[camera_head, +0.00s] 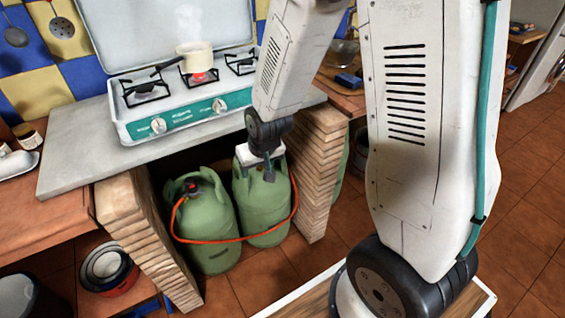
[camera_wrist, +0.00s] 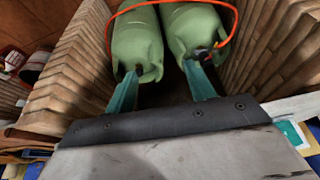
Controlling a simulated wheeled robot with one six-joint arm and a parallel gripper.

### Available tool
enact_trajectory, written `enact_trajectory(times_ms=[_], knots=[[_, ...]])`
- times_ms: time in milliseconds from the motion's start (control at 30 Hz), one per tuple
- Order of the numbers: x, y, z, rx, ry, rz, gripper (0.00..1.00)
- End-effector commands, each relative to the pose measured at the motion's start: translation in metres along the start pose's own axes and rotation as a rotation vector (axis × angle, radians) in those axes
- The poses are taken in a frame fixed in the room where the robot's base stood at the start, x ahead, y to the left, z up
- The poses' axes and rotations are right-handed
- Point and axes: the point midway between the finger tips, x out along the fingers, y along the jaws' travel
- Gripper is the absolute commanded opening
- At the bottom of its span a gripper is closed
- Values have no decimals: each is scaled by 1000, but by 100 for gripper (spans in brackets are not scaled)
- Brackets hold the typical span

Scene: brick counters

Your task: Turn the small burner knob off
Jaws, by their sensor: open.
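The white camping stove (camera_head: 180,85) stands on the grey counter with its lid up. Its teal front panel has two white knobs, a left knob (camera_head: 158,125) and a right knob (camera_head: 219,105). I cannot tell which one is for the small burner. The middle burner glows red (camera_head: 199,78) under a steaming cream pot (camera_head: 195,55). My gripper (camera_head: 259,174) is open and empty, below the counter edge and apart from both knobs. It points down in front of the gas bottles. In the wrist view its two teal fingers (camera_wrist: 160,78) are spread wide.
Two green gas bottles (camera_head: 207,225) (camera_head: 262,205) with an orange hose stand under the counter (camera_head: 75,150) between brick pillars (camera_head: 140,230) (camera_head: 315,170). The pot handle (camera_head: 172,64) sticks out left. Bowls (camera_head: 107,267) sit low at the left.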

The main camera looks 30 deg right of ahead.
Motion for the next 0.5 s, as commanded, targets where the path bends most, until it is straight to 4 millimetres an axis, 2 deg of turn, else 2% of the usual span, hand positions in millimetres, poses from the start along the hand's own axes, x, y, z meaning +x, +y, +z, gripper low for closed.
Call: enact_trajectory(times_ms=[33,500], knots=[[-10,1,4,0,-26,0,55],[-93,8,48,-34,-255,15,55]])
